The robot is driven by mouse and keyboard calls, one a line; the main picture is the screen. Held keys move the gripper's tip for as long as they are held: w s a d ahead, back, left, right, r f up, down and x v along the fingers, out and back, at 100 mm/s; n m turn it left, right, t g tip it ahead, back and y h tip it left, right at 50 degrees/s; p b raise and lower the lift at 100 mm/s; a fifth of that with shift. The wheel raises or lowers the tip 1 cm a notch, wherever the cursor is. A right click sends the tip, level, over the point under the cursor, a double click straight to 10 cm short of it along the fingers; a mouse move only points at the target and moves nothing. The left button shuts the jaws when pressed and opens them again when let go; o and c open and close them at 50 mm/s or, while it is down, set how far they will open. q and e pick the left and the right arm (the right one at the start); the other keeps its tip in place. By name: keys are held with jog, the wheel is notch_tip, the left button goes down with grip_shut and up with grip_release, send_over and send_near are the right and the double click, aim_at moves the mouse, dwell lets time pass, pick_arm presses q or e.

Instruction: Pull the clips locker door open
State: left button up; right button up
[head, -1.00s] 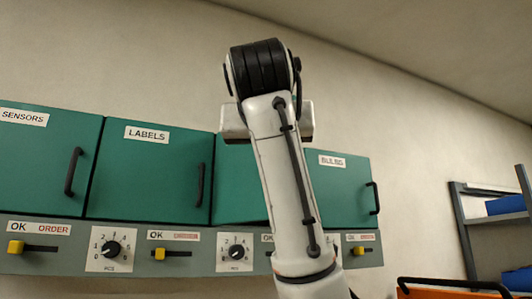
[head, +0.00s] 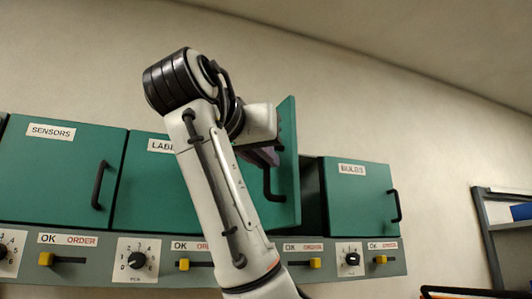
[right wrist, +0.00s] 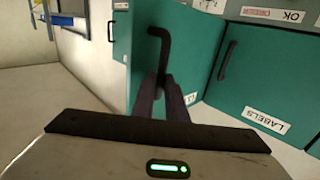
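The locker door (head: 288,130) between the LABELS and BULBS doors stands partly open, swung out from the cabinet front. Its label is not readable in the head view. Its black bar handle (head: 271,188) is on its outer face and also shows in the right wrist view (right wrist: 163,45). My right gripper (head: 264,154) is at the upper part of this handle. In the right wrist view its two dark fingers (right wrist: 162,95) close around the bar. My right arm hides part of the LABELS door and the open door. My left gripper is not in view.
The closed SENSORS door (head: 60,175), LABELS door (head: 140,190) and BULBS door (head: 360,205) flank it. Below runs a grey panel (head: 85,245) with dials and yellow sliders. A shelf rack (head: 490,235) stands at the far right. A dark gap shows beside the open door.

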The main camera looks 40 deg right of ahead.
jog(key=o, duration=0.3)
jog(key=shift+w+d+f, duration=0.15)
jog(key=shift+w+f, duration=0.1)
jog(key=shift+w, duration=0.45)
jog(key=shift+o, duration=0.4)
jog(key=shift+w+f, duration=0.15)
jog(key=shift+w, duration=0.15)
jog(key=shift+s, duration=0.3)
jog(key=b+v, duration=0.2)
jog(key=v, duration=0.8)
jog(key=shift+b, duration=0.35)
